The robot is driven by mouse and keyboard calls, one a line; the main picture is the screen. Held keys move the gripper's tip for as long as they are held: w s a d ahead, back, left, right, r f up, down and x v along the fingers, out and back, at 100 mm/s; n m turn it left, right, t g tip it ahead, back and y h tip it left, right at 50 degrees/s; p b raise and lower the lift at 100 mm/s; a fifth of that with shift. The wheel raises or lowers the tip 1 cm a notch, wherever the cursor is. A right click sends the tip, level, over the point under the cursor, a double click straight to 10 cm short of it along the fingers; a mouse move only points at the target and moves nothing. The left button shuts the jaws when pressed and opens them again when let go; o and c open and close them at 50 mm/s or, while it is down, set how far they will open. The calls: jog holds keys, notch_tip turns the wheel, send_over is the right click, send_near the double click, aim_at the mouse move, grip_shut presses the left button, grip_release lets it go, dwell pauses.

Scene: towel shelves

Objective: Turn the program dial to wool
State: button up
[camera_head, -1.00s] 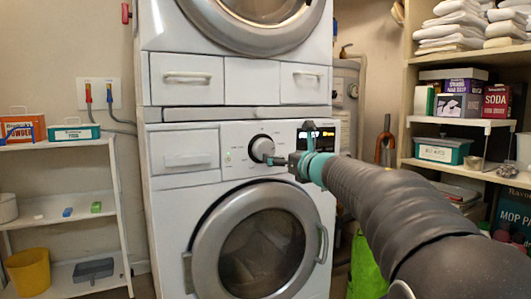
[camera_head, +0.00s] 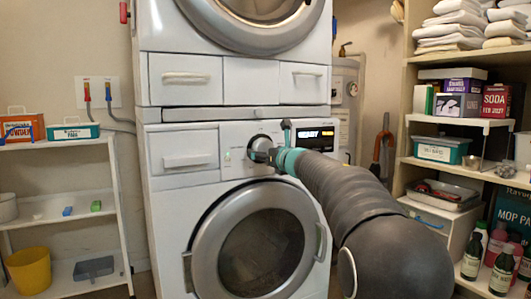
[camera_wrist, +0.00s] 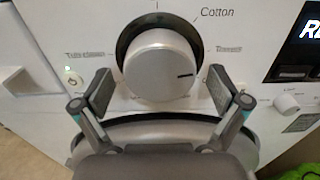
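The program dial (camera_wrist: 158,65) is a round white knob with a dark ring around it on the washer's front panel. Its dark pointer mark faces right, slightly below level. "Cotton" is printed at its upper right; smaller labels at right and left are hard to read, and I cannot make out "wool". My gripper (camera_wrist: 160,92) is open, with one finger on each side of the dial's lower part and visible gaps between. In the head view the dial (camera_head: 260,143) is partly covered by my gripper (camera_head: 272,156).
The lit display (camera_head: 314,138) is right of the dial and appears to read "READY". A power button (camera_wrist: 74,82) lies left of it, and a small knob (camera_wrist: 287,103) right. The round washer door (camera_head: 205,265) is below. Shelves stand on both sides.

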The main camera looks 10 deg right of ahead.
jog(key=c, duration=1)
jog(key=m+p, duration=0.2)
jog(key=m, duration=0.2)
jog(key=shift+a+r, duration=0.1)
jog(key=shift+r, duration=0.05)
jog(key=m+p, duration=0.2)
jog(key=m, duration=0.2)
jog(key=shift+p, duration=0.3)
jog(key=m+p, duration=0.2)
jog(key=m, duration=0.2)
jog(key=shift+s+a+r+m+p, duration=0.1)
jog(key=shift+m+p, duration=0.2)
jog(key=shift+m, duration=0.1)
jog(key=shift+m+p, duration=0.8)
jog(key=shift+m, duration=0.7)
